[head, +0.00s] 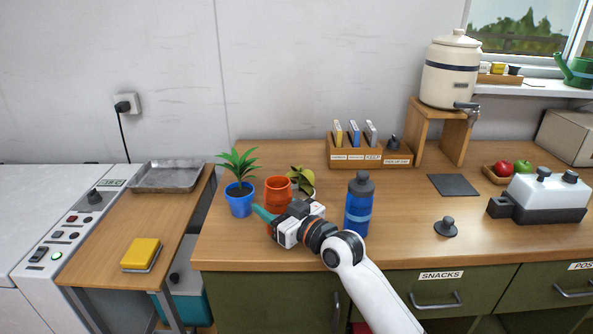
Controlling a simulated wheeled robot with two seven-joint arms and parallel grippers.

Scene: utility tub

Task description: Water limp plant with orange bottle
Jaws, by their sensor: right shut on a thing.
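The orange bottle (278,190) looks like an open-topped orange vessel and stands upright near the left end of the wooden counter. My right gripper (264,215) is at its front lower side, shut on it; the contact is partly hidden by the gripper. The limp plant (301,176), with drooping yellow-green leaves, is just right of and behind the bottle. Its pot is mostly hidden by my gripper. My left gripper is not in view.
A perky green plant in a blue pot (240,204) stands close left of the bottle. A blue bottle (358,208) with a grey cap stands right of my gripper. A grey knobbed lid (445,228) lies further right. A water dispenser (451,72) stands on a wooden stand (456,132) behind.

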